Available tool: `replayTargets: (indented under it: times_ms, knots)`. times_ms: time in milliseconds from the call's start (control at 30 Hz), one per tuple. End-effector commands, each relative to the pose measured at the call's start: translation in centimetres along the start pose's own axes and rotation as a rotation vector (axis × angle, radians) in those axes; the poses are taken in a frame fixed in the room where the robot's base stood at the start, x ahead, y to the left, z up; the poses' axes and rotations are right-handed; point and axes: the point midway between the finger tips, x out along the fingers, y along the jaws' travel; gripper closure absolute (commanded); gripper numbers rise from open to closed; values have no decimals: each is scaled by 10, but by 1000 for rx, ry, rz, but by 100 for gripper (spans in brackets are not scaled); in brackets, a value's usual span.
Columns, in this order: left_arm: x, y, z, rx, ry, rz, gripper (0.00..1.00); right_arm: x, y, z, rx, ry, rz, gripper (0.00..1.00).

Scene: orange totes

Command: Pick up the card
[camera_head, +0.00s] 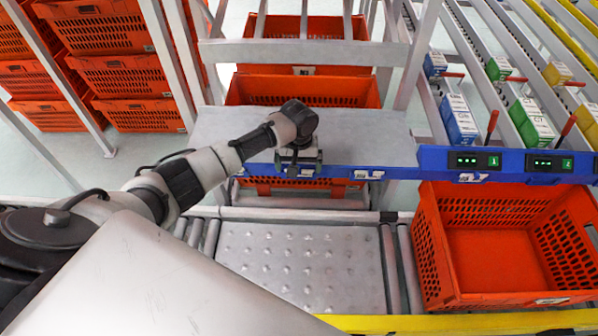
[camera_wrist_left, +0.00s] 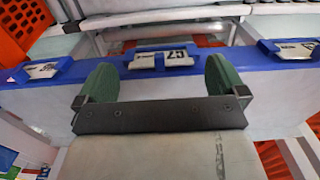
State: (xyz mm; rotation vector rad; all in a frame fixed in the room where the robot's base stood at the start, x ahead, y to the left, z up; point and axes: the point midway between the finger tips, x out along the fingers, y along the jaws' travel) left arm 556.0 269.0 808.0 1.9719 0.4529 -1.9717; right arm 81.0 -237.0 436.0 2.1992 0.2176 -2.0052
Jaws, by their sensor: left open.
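Several small white cards or labels sit along the blue rail (camera_head: 405,160) at the shelf's front edge. Other cards show at the left (camera_wrist_left: 42,70) and right (camera_wrist_left: 295,47) of the rail. My left gripper (camera_head: 299,160) is above the rail's left part; in its wrist view it (camera_wrist_left: 161,76) is open, with green finger pads apart and nothing visibly held. In the head view the gripper hides the rail beneath it. I cannot tell which card is meant. My right gripper is out of view.
A grey shelf (camera_head: 365,135) lies behind the rail. An empty orange tote (camera_head: 500,297) stands at the right on the conveyor. A bare dimpled plate (camera_head: 300,265) lies in front. Small boxes (camera_head: 458,120) fill sloped lanes at the upper right. Stacked orange totes (camera_head: 128,75) stand at the left.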

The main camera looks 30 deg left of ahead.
Motion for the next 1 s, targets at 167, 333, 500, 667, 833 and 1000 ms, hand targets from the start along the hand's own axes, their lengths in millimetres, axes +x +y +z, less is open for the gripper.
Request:
replayTargets:
  times_ms: [167, 333, 500, 667, 833, 1000]
  knots:
    - [26, 1, 0, -1, -1, 0, 0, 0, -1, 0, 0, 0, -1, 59]
    - [33, 0, 0, 1, 1, 1, 0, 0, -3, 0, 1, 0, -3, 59]
    - [33, 1, 0, 1, 1, 1, 3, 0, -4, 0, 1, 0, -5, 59]
    - [33, 1, 0, 1, 1, 1, 22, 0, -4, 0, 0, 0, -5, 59]
    - [33, 1, 0, 1, 1, 1, 22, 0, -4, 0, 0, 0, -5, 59]
    - [30, 1, 0, 1, 1, 1, 22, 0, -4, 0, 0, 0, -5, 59]
